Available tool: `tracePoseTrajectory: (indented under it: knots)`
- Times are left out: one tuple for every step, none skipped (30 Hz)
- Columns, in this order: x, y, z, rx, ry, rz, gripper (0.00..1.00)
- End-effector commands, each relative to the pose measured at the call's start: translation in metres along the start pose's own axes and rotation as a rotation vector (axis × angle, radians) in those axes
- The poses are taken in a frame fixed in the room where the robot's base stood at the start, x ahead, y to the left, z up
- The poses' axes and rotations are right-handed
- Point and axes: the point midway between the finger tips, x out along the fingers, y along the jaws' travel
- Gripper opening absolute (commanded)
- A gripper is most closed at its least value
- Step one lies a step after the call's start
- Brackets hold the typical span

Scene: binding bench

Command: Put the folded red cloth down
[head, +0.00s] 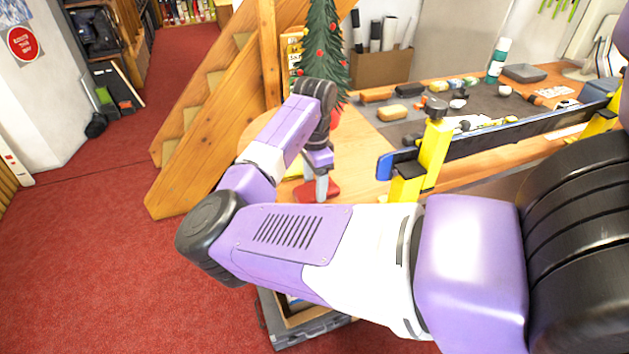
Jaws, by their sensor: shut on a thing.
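The folded red cloth (304,194) shows as a small red patch at the near left end of the wooden bench (362,165). My gripper (321,196) points down with its fingertips at the cloth and is shut on it. The fingers and wrist hide the middle of the cloth. I cannot tell whether the cloth touches the bench top or is held just above it.
A decorated tree (322,45) stands behind my wrist. A yellow clamp (434,150) and a long blue-ended bar (480,142) lie right of my gripper. Several small tools and a green bottle (497,60) are farther back. Wooden stairs (215,110) rise at left.

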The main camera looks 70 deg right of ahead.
Motion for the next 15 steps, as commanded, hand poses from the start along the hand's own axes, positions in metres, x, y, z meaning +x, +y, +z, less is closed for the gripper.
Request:
tracePoseTrajectory:
  knots:
    - [0.0011,-0.0001,0.0002,-0.001,-0.001,0.000,0.29]
    - [0.0012,-0.0001,0.0002,-0.001,-0.001,0.000,0.29]
    - [0.0013,-0.0001,0.0002,-0.001,-0.001,0.000,0.69]
    - [0.0013,-0.0001,0.0002,-0.001,-0.001,0.000,0.75]
    - [0.0012,-0.0001,0.0002,-0.001,-0.001,0.000,0.81]
    - [0.0011,-0.0001,0.0001,-0.001,-0.001,0.000,0.83]
    - [0.0011,-0.0001,0.0001,-0.001,-0.001,0.000,0.83]
    - [0.0010,-0.0001,0.0001,-0.001,-0.001,0.000,0.83]
    - [0.0009,-0.0001,0.0001,-0.001,-0.001,0.000,0.83]
    - [0.0009,-0.0001,0.0001,-0.001,-0.001,0.000,0.83]
    - [0.0008,-0.0001,0.0001,-0.001,-0.001,0.000,0.83]
    - [0.0007,-0.0001,0.0001,-0.001,-0.001,0.000,0.83]
    - [0.0007,-0.0001,0.0001,-0.001,-0.001,0.000,0.83]
    - [0.0008,-0.0002,0.0001,-0.001,-0.001,0.000,0.83]
    - [0.0014,-0.0002,0.0002,-0.001,-0.001,0.000,0.83]
